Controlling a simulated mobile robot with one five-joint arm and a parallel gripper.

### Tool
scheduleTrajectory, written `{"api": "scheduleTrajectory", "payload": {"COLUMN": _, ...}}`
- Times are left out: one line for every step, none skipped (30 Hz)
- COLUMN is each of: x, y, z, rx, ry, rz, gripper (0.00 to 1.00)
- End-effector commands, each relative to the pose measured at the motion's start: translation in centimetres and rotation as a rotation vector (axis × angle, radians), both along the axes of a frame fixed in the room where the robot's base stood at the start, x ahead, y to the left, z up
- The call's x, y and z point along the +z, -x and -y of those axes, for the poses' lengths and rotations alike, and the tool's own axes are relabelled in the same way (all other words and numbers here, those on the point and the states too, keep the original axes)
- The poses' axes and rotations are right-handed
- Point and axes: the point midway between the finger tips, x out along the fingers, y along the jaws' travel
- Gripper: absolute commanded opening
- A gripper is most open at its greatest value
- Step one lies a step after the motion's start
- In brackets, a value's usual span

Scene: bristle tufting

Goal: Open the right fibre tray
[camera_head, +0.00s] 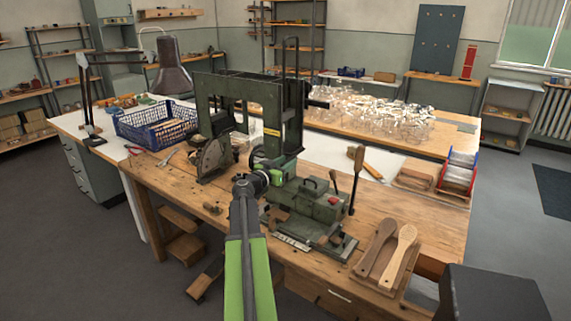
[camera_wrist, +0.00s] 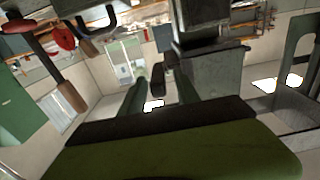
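The green bench machine (camera_head: 312,204) has a boxy housing with a dark top handle (camera_head: 312,184); that handle seems to show at the top of the wrist view (camera_wrist: 98,20). I cannot tell which part is the right fibre tray, or whether it is open. My gripper (camera_head: 277,177) is just left of the housing, at the foot of the tall green frame (camera_head: 262,118). In the wrist view my gripper's two green fingers (camera_wrist: 160,95) stand apart. A dark rounded part shows between them, and nothing is clearly gripped.
Wooden brush bodies (camera_head: 400,254) lie at the front right. A blue and red bin (camera_head: 459,171) stands at the right end of the workbench (camera_head: 425,212). A blue crate (camera_head: 155,124) is at left.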

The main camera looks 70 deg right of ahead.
Motion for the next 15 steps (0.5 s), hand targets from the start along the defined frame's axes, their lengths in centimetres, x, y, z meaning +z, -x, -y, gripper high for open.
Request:
{"api": "scheduleTrajectory", "payload": {"x": 0.00, "y": 0.01, "z": 0.04, "rx": 0.000, "ry": 0.000, "rz": 0.000, "gripper": 0.38}}
{"api": "scheduleTrajectory", "payload": {"x": 0.00, "y": 0.01, "z": 0.02, "rx": 0.000, "ry": 0.000, "rz": 0.000, "gripper": 0.38}}
{"api": "scheduleTrajectory", "payload": {"x": 0.00, "y": 0.01, "z": 0.00, "rx": 0.000, "ry": 0.000, "rz": 0.000, "gripper": 0.38}}
{"api": "scheduleTrajectory", "payload": {"x": 0.00, "y": 0.00, "z": -0.01, "rx": 0.000, "ry": 0.000, "rz": 0.000, "gripper": 0.38}}
{"api": "scheduleTrajectory", "payload": {"x": 0.00, "y": 0.00, "z": -0.01, "rx": 0.000, "ry": 0.000, "rz": 0.000, "gripper": 0.38}}
{"api": "scheduleTrajectory", "payload": {"x": 0.00, "y": -0.01, "z": -0.02, "rx": 0.000, "ry": 0.000, "rz": 0.000, "gripper": 0.37}}
{"api": "scheduleTrajectory", "payload": {"x": 0.00, "y": -0.02, "z": -0.03, "rx": 0.000, "ry": 0.000, "rz": 0.000, "gripper": 0.33}}
{"api": "scheduleTrajectory", "payload": {"x": 0.00, "y": -0.02, "z": -0.03, "rx": 0.000, "ry": 0.000, "rz": 0.000, "gripper": 0.29}}
{"api": "scheduleTrajectory", "payload": {"x": 0.00, "y": -0.02, "z": -0.04, "rx": 0.000, "ry": 0.000, "rz": 0.000, "gripper": 0.24}}
{"api": "scheduleTrajectory", "payload": {"x": 0.00, "y": -0.03, "z": -0.03, "rx": 0.000, "ry": 0.000, "rz": 0.000, "gripper": 0.20}}
{"api": "scheduleTrajectory", "payload": {"x": 0.00, "y": -0.03, "z": -0.04, "rx": 0.000, "ry": 0.000, "rz": 0.000, "gripper": 0.16}}
{"api": "scheduleTrajectory", "payload": {"x": 0.00, "y": -0.04, "z": -0.04, "rx": 0.001, "ry": 0.000, "rz": 0.000, "gripper": 0.11}}
{"api": "scheduleTrajectory", "payload": {"x": 0.00, "y": -0.05, "z": -0.04, "rx": 0.001, "ry": 0.000, "rz": 0.000, "gripper": 0.07}}
{"api": "scheduleTrajectory", "payload": {"x": 0.00, "y": -0.05, "z": -0.05, "rx": 0.001, "ry": 0.000, "rz": 0.000, "gripper": 0.03}}
{"api": "scheduleTrajectory", "payload": {"x": 0.00, "y": -0.06, "z": -0.05, "rx": 0.001, "ry": 0.000, "rz": 0.000, "gripper": 0.00}}
